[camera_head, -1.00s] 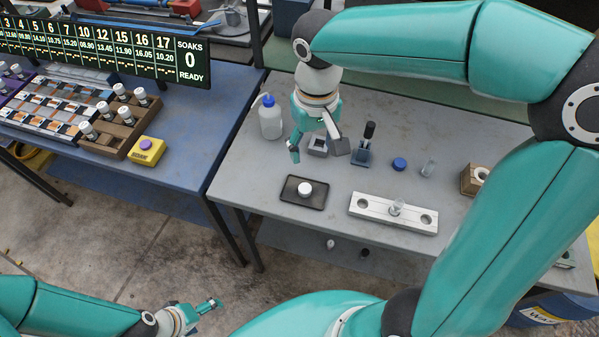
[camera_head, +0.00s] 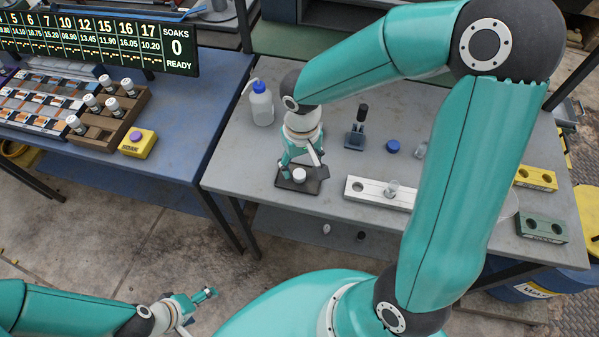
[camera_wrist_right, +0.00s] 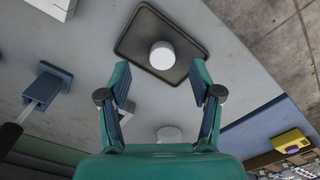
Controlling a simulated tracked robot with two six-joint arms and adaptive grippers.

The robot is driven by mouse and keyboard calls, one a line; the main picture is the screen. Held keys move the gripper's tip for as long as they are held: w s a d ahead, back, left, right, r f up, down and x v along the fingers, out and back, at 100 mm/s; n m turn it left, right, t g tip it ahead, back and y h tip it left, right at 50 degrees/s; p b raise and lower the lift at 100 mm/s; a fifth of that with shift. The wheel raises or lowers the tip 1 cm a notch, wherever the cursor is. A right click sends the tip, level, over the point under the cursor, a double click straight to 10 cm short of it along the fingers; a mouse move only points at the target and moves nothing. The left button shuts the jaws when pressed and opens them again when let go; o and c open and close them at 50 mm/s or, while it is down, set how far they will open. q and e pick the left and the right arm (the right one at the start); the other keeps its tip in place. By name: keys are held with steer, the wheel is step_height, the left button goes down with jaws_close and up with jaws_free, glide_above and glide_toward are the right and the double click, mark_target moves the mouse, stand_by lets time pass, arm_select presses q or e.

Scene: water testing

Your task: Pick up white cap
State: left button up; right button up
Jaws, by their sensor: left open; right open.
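The white cap (camera_head: 299,175) sits on a small black tray (camera_head: 312,187) near the front left of the grey table. In the right wrist view the cap (camera_wrist_right: 162,55) lies ahead of my fingertips, roughly centred between them, on the dark tray (camera_wrist_right: 133,45). My right gripper (camera_head: 303,166) is open, pointing down just above and behind the cap; its open fingers (camera_wrist_right: 160,88) show no contact with it. My left gripper (camera_head: 207,295) is open and empty, low over the floor at the bottom left.
A blue-capped bottle (camera_head: 262,106) stands behind left of the tray. A white holed rack (camera_head: 367,191) with a clear vial (camera_head: 393,187) is to the right. A dark blue stand (camera_head: 355,138) and blue cap (camera_head: 393,147) are further back. Another white round thing (camera_wrist_right: 170,134) lies between my fingers' bases.

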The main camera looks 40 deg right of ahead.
mark_target(300, 174)
step_height(300, 174, down, 4)
steer(key=shift+w+a+f, duration=0.1)
steer(key=shift+w, duration=0.05)
steer(key=c, duration=0.8)
